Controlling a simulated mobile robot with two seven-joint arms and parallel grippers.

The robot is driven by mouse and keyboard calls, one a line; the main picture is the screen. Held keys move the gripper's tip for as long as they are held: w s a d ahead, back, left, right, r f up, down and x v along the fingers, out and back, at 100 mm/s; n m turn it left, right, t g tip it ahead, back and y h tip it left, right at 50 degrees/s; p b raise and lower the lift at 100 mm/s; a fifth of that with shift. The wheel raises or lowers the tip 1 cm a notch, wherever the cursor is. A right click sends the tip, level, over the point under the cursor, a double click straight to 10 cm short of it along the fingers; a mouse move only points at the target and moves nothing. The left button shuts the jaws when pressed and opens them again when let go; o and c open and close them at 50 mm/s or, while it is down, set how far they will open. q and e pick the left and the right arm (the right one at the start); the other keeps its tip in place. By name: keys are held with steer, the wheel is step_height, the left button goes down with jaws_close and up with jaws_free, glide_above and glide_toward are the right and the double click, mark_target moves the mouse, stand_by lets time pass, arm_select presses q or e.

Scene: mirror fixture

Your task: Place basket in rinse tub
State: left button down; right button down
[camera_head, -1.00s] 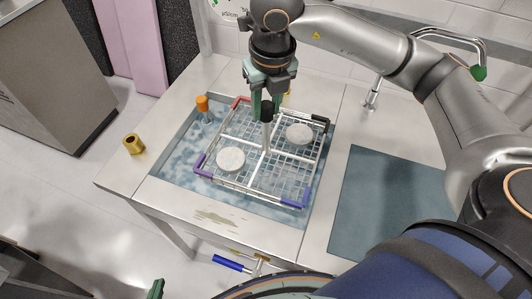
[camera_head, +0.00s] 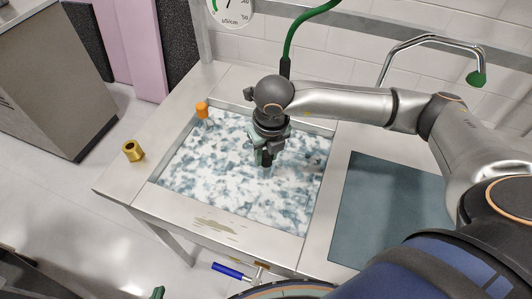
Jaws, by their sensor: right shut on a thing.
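The left tub (camera_head: 310,128) in the metal bench is filled with mottled white and blue-grey liquid. My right gripper (camera_head: 264,158) points down over the middle of this tub, its fingertips at the liquid's surface. It is shut on the basket's handle (camera_head: 267,172), of which only a small grey bit shows. The wire basket's frame and its contents are hidden beneath the liquid. To the right lies a second basin with a flat, dark blue-grey surface (camera_head: 385,210). A green tip of my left gripper (camera_head: 157,292) shows at the bottom edge; its opening cannot be judged.
An orange-topped peg (camera_head: 203,110) stands at the tub's back left corner. A brass cylinder (camera_head: 133,151) sits on the bench's left edge. A curved faucet (camera_head: 435,42) rises behind the right basin. A blue-handled valve (camera_head: 230,271) juts from the front. A green hose (camera_head: 300,30) hangs behind.

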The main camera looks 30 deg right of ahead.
steer(key=shift+w+r, duration=0.1)
steer(key=shift+r, duration=0.05)
steer(key=c, duration=0.5)
jaws_free()
steer(key=shift+f, duration=0.2)
steer(key=shift+c, duration=0.2)
steer(key=shift+r, duration=0.1)
step_height(320, 180, up, 12)
steer(key=s, duration=0.2)
steer(key=shift+a, duration=0.1)
